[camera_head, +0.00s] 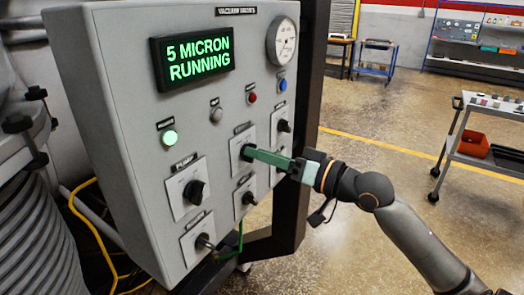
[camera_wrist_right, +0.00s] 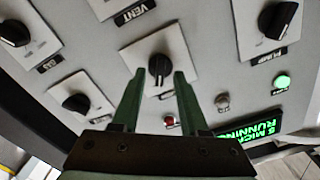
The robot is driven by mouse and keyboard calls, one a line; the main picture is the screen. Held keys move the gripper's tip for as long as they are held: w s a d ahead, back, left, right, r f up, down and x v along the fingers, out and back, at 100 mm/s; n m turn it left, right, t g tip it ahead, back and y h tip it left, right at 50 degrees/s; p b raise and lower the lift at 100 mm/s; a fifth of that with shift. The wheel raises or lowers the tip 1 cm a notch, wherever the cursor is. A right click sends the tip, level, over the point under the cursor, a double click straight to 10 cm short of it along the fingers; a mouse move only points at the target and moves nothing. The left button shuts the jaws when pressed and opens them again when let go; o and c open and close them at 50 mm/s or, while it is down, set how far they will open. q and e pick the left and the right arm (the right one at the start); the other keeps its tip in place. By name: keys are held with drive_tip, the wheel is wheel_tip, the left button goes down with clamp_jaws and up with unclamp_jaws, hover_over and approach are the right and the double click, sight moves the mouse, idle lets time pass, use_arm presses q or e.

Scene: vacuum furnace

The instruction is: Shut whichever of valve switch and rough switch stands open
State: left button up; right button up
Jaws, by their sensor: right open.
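My right gripper (camera_head: 248,153) reaches the grey control panel (camera_head: 110,50) from the right, its green fingers at the upper middle black knob. In the right wrist view the open fingers (camera_wrist_right: 159,73) stand on either side of this knob (camera_wrist_right: 159,68), with gaps between. The knob's pointer is about vertical in that view, which shows the panel roughly upside down. Its label is hidden or unreadable. Another black knob (camera_head: 283,125) is to its upper right, also in the wrist view (camera_wrist_right: 75,102). I cannot read which knobs are valve and rough. My left gripper is not in view.
The PUMP knob (camera_wrist_right: 277,19) and GAS knob (camera_wrist_right: 15,32) flank the gripped area; a VENT label (camera_wrist_right: 130,9) is close. A display (camera_head: 193,57) reads "5 MICRON RUNNING". A green lamp (camera_head: 169,138) is lit. A cart (camera_head: 490,150) stands at right; floor between is clear.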

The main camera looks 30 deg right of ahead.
drive_tip(key=shift+w+a, duration=0.15)
drive_tip(key=shift+w, duration=0.05)
drive_tip(key=shift+c, duration=0.3)
clamp_jaws()
